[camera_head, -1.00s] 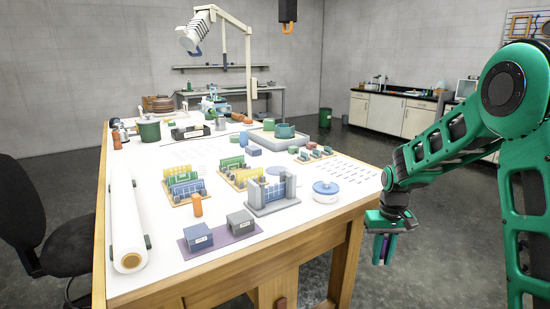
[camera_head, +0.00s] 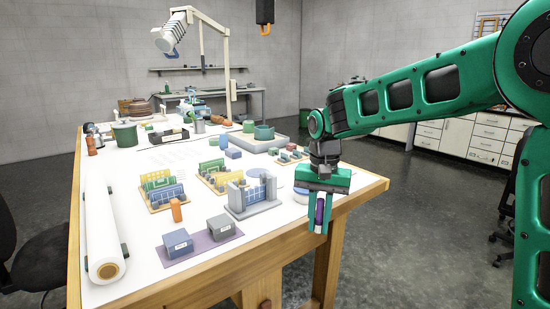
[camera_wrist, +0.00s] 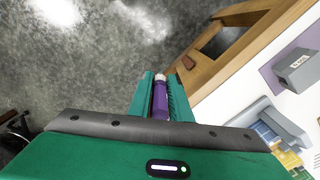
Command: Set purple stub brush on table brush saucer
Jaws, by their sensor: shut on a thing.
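My gripper (camera_head: 318,228) hangs fingers-down near the table's right front edge, shut on the purple stub brush (camera_head: 319,211). The brush is roughly upright between the fingers. In the wrist view the purple brush (camera_wrist: 160,98) shows a pale tip beyond the fingers, with grey floor around it. A low round white and blue dish (camera_head: 300,197) stands on the table just behind and left of my gripper, partly hidden by it. I cannot tell for sure whether this dish is the brush saucer.
A grey building model (camera_head: 253,197) stands left of the dish. Several small models, pots and a tray (camera_head: 258,145) fill the table farther back. The wooden table edge (camera_head: 340,202) runs close by my gripper.

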